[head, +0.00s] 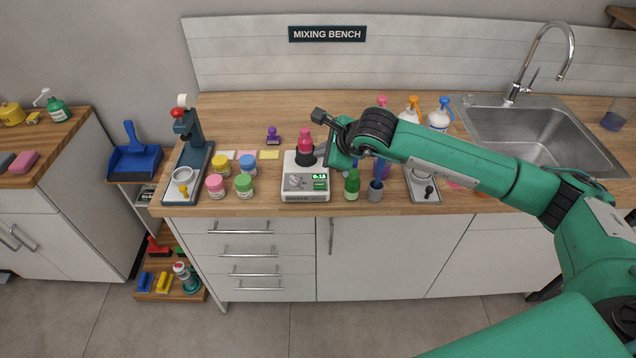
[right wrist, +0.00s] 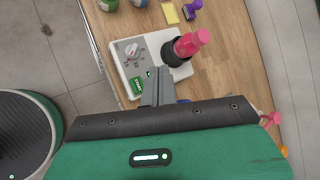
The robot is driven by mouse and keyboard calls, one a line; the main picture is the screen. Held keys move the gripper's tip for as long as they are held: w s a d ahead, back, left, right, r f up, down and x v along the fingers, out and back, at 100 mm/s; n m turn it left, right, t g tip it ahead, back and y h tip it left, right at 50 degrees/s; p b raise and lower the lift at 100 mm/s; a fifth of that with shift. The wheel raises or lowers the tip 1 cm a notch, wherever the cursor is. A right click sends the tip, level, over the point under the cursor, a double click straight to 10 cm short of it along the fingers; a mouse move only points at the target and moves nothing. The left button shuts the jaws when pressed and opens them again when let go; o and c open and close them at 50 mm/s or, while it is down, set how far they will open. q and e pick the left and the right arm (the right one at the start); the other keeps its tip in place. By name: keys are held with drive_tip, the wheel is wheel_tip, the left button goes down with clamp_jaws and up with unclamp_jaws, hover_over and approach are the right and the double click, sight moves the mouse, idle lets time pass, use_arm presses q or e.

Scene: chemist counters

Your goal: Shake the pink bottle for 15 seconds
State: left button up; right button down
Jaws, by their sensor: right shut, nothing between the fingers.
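The pink bottle (head: 305,142) stands upright in the dark round cup of a white shaker (head: 291,194) on the bench. It also shows in the right wrist view (right wrist: 192,42). The shaker has a dial (head: 293,181) and a small display (head: 319,177) that seems to read 0:15. A green button (right wrist: 137,88) shows on its front in the right wrist view. My right gripper (right wrist: 158,74) is shut and empty. Its fingertips are over or near the shaker's front edge, beside the button and apart from the bottle; contact is unclear. My left gripper is not in view.
Colored jars (head: 244,185) stand left of the shaker. A green bottle (head: 352,184) and a grey cup (head: 375,190) stand right of it. Spray bottles (head: 440,114) are behind my right arm. A sink (head: 545,135) is at the right. The strip before the shaker is narrow.

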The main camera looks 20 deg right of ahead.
drive_tip(key=shift+d+r, duration=0.1)
drive_tip(key=shift+d, duration=0.05)
drive_tip(key=b, duration=0.2)
hover_over(323, 187)
wheel_tip(323, 187, down, 8)
drive_tip(key=shift+r, duration=0.25)
drive_tip(key=shift+w+f+b, duration=0.1)
drive_tip(key=shift+f+b, duration=0.6)
drive_tip(key=shift+b, duration=0.1)
idle(1.6)
drive_tip(key=shift+f+b, duration=0.4)
drive_tip(key=shift+b, duration=0.45)
